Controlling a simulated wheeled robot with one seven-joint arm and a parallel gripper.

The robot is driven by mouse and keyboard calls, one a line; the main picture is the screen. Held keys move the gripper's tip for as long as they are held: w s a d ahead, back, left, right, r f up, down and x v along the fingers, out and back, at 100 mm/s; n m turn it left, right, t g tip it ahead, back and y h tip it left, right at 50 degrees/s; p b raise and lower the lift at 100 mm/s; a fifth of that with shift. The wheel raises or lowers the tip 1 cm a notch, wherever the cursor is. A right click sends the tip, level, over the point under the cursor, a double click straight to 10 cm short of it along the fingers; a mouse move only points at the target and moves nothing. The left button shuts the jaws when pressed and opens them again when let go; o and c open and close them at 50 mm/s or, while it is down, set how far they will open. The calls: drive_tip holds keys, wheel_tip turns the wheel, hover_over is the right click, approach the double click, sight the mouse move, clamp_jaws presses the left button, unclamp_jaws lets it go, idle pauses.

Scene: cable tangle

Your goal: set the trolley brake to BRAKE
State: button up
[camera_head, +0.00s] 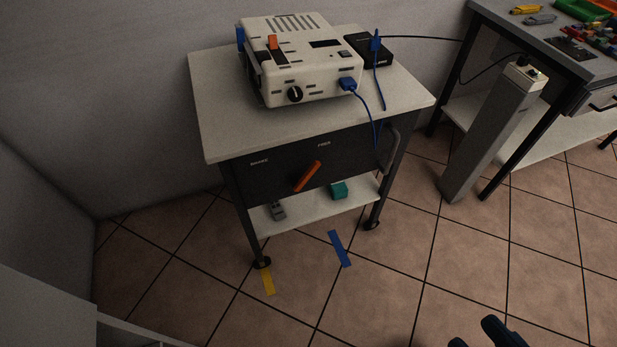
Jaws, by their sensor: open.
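The trolley (225,122) stands against the wall with a light top and a dark front panel. An orange brake lever (307,176) sits on that panel, tilted with its upper end to the right, toward the FREE label (324,145). The BRAKE label (259,162) is on the panel to the upper left of the lever. My gripper (474,332) shows only as dark fingertips at the bottom edge, right of the trolley. It is open, apart from the lever, with nothing seen between the fingers.
A white device (318,82) and a black box (378,50) with blue cables stand on the trolley. A handle (390,148) sticks out at its right. A grey post (490,135) and a workbench (540,45) stand right. Tiled floor in front is clear, with tape strips.

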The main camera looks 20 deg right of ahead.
drive_tip(key=w+f+m+b, duration=0.2)
drive_tip(key=w+f+b, duration=0.1)
drive_tip(key=w+f, duration=0.55)
drive_tip(key=m+t+h+b, duration=0.1)
drive_tip(key=m+t+b, duration=0.1)
drive_tip(key=m+b, duration=0.3)
approach(313, 172)
drive_tip(key=shift+m+t, duration=0.4)
drive_tip(key=shift+t, duration=0.1)
drive_tip(key=w+b, duration=0.1)
drive_tip(key=w, duration=0.2)
drive_tip(key=w+b, duration=0.1)
drive_tip(key=w, duration=0.2)
drive_tip(key=w+b, duration=0.1)
drive_tip(key=w, duration=0.3)
drive_tip(key=shift+d+f+b, duration=0.25)
drive_tip(key=shift+f+b, duration=0.05)
drive_tip(key=shift+f, duration=0.1)
clamp_jaws()
